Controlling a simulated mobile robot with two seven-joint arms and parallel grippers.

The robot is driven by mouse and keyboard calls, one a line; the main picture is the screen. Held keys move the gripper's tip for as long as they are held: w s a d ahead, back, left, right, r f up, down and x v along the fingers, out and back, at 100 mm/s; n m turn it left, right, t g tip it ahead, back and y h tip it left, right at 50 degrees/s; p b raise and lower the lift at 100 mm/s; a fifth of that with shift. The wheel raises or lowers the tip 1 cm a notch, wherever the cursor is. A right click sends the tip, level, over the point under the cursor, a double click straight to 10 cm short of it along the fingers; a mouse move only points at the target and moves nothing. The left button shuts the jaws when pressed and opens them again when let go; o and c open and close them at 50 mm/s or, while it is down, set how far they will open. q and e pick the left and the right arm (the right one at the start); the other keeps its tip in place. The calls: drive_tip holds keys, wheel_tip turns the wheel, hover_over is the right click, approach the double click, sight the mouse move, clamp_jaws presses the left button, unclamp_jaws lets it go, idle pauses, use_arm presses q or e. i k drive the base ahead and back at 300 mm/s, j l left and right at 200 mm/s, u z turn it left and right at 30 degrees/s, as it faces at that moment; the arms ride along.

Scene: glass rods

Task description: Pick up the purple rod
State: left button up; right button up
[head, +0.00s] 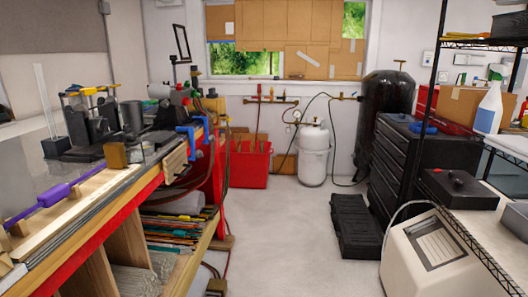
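A purple rod (54,194) lies on the workbench (120,200) at the left of the head view. It is long and thin with a thicker part, and it slants from the lower left toward the back. It rests along small wooden blocks beside a pale wooden board, and its near end runs to the picture's left edge. Neither of my grippers is in view, and nothing is seen holding the rod.
Tools, dark containers and a yellow-topped device (88,92) crowd the bench's far end. A white tank (313,155) and a red bin (249,162) stand at the back. A black case (353,226) lies on the right. The middle floor (285,245) is clear.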

sight(48, 199)
drive_tip(key=i+l+u, duration=0.1)
drive_tip(key=u, duration=0.25)
drive_tip(key=i+l+u, duration=0.1)
drive_tip(key=u, duration=0.25)
drive_tip(key=i+l+u, duration=0.15)
drive_tip(key=u, duration=0.2)
drive_tip(key=i+l+u, duration=0.2)
drive_tip(key=l+u, duration=0.25)
drive_tip(key=i+l+u, duration=0.15)
drive_tip(key=l+u, duration=0.75)
drive_tip(key=i+j, duration=0.05)
